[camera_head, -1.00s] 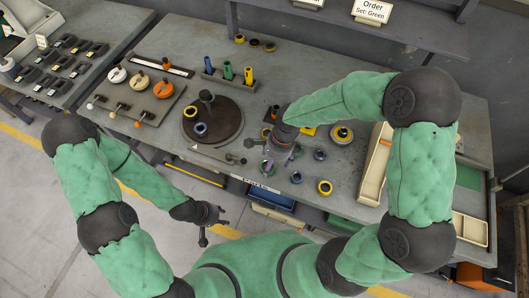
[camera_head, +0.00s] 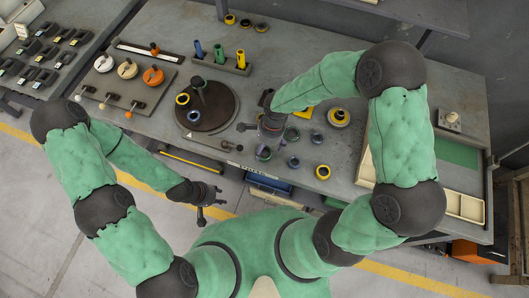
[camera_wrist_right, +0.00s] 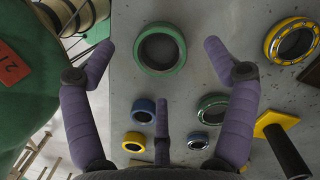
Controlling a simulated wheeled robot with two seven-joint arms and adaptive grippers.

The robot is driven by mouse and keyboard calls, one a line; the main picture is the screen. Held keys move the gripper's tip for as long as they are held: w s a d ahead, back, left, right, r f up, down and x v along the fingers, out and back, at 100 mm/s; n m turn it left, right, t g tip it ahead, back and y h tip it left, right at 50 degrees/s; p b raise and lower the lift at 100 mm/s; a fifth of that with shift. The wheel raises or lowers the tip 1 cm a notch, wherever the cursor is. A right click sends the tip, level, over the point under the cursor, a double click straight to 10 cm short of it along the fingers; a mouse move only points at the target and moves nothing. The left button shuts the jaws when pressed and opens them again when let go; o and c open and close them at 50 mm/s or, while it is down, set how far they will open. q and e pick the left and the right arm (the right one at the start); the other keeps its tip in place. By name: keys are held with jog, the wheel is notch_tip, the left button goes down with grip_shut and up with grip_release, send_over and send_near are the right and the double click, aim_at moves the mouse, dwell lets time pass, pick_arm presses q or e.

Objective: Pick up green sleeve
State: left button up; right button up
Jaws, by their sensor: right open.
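A green ring-shaped sleeve (camera_wrist_right: 160,48) lies flat on the grey bench in the right wrist view, ahead of and between my right gripper's fingertips. In the head view it shows partly behind the fingers (camera_head: 263,153). My right gripper (camera_wrist_right: 162,60) is open and empty, its purple fingers spread to either side of the sleeve; contact cannot be told. A second, smaller-looking green ring (camera_wrist_right: 213,108) lies closer to the palm, and it shows in the head view too (camera_head: 291,133). My left gripper (camera_head: 212,207) hangs in front of the bench, empty, its fingers apart.
Blue rings (camera_wrist_right: 143,110) and a yellow ring (camera_head: 323,172) lie near the green ones. A yellow-based dark peg (camera_wrist_right: 288,152) stands beside them. A dark round plate (camera_head: 222,120) is left of my right gripper. A rack (camera_head: 221,66) holds blue, green and yellow cylinders. Pale trays (camera_head: 463,206) lie right.

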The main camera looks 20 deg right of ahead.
aim_at(264, 155)
jog(key=f, duration=0.3)
jog(key=shift+a+f, duration=0.1)
jog(key=shift+a, duration=0.1)
jog(key=c, duration=1.5)
jog(key=shift+o, duration=0.2)
